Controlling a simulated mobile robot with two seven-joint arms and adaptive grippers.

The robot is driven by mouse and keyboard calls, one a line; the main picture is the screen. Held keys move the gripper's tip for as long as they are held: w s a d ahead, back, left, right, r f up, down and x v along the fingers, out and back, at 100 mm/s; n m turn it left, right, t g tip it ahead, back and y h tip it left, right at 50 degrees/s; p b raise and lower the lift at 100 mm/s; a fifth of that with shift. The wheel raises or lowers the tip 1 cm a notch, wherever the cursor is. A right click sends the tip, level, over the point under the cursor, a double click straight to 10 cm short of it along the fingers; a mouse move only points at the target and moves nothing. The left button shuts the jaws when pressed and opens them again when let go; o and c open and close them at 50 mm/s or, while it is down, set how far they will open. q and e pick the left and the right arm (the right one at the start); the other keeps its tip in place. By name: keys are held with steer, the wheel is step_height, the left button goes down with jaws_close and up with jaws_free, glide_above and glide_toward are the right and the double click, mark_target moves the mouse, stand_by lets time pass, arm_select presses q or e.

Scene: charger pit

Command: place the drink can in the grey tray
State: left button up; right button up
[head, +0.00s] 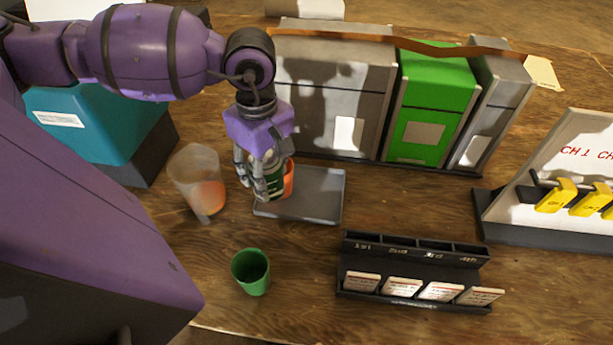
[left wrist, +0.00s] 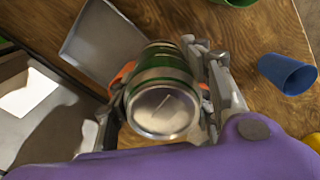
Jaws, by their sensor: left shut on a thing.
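The drink can (head: 274,182) is green with silver ends. My left gripper (head: 262,180) is shut around it, and its fingers cover part of its side. In the left wrist view the can (left wrist: 160,92) shows its round silver end between the fingers (left wrist: 158,100). The grey tray (head: 318,196) is shallow and lies flat on the table; the can is at its left end in the head view. In the left wrist view the tray (left wrist: 100,45) shows beyond the can, up and left. I cannot tell whether the can touches the tray. My right gripper is out of view.
A translucent cup (head: 197,178) stands left of the tray, a green cup (head: 251,272) nearer. Grey and green cases (head: 432,105) stand behind. A black card rack (head: 413,262) is front right. A blue cup (left wrist: 287,73) shows by wrist.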

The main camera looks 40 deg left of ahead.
arm_select(q)
steer(key=shift+w+a+r+n, duration=0.15)
steer(key=shift+a+r+n, duration=0.25)
steer(key=shift+n, duration=0.2)
steer(key=shift+w+r+n+b, duration=0.15)
steer(key=shift+r+n+b, duration=0.1)
steer(key=shift+n+b, duration=0.05)
steer(key=shift+w+d, duration=0.35)
steer(key=shift+w, duration=0.4)
steer(key=w+d+f, duration=0.3)
steer(key=w, duration=0.4)
glide_above(323, 195)
step_height(323, 195, down, 9)
steer(key=shift+f, duration=0.3)
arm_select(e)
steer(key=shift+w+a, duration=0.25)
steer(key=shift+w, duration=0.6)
